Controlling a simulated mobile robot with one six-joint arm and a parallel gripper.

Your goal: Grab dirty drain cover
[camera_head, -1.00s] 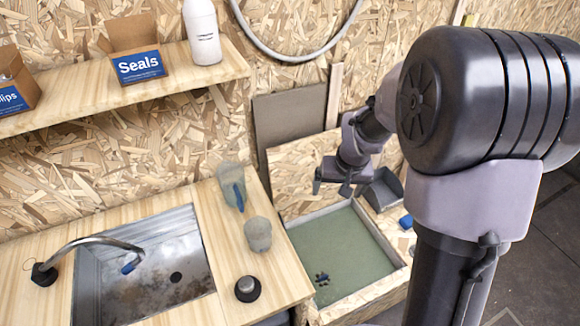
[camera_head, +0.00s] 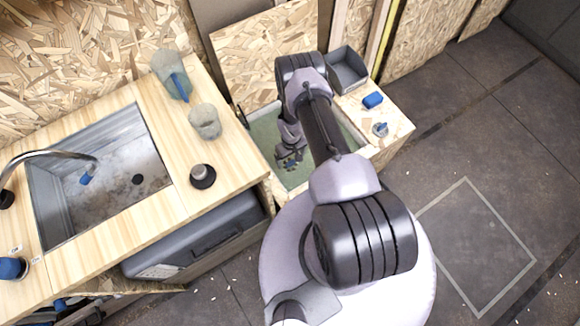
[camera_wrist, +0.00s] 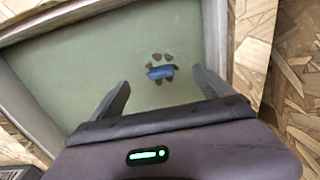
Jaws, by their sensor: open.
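The drain cover (camera_wrist: 161,72) shows in the wrist view as a ring of dark spots with a blue bar across it, on the floor of the green shower tray (camera_wrist: 60,60). In the head view the drain cover (camera_head: 290,159) is small and partly hidden by my gripper. My gripper (camera_wrist: 160,78) is open and empty. Its two fingers point toward the drain cover, which appears between and slightly beyond the fingertips. In the head view my gripper (camera_head: 290,138) is low over the tray; I cannot tell the exact gap.
The tray has a raised pale rim (camera_wrist: 214,45).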

